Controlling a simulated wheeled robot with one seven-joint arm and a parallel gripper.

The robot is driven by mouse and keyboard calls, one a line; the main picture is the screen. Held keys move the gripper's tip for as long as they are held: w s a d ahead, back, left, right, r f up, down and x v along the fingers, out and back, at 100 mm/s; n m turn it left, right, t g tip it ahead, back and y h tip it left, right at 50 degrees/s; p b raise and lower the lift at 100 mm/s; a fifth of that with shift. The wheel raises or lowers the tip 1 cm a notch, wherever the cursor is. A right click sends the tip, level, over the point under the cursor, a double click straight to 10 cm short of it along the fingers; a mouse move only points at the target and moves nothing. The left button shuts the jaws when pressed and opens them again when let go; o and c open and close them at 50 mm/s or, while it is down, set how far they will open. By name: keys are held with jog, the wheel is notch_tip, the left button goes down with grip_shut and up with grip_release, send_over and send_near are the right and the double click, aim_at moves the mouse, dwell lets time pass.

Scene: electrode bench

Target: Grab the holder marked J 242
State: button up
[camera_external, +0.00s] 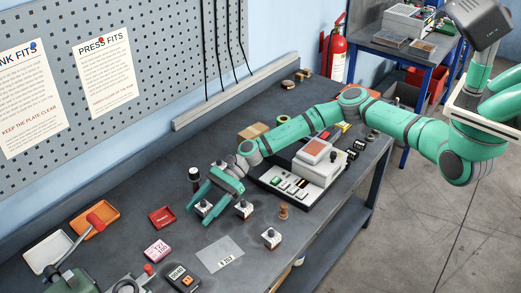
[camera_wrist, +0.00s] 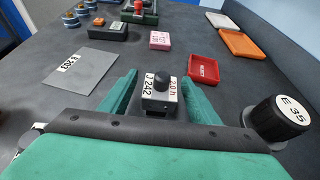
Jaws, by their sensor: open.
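The holder marked J 242 (camera_wrist: 158,97) is a small pale block with a black knob on top and a red "20 H" on its other face. It stands upright on the bench, and in the external view it is a small light block (camera_external: 204,208). My gripper (camera_wrist: 159,80) is open, with one teal finger on each side of the holder.
A black cylinder marked E 35 (camera_wrist: 280,118) stands close to the right finger. Two similar holders (camera_external: 243,209) (camera_external: 271,237) stand to the right in the external view. A grey card (camera_wrist: 82,72), red tray (camera_wrist: 203,70) and pink block (camera_wrist: 160,40) lie beyond.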

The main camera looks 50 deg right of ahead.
jog(key=shift+x, duration=1.35)
jog(key=shift+c, duration=0.7)
jog(key=c, duration=1.2)
jog(key=shift+r, duration=0.1)
jog(key=shift+c, duration=0.2)
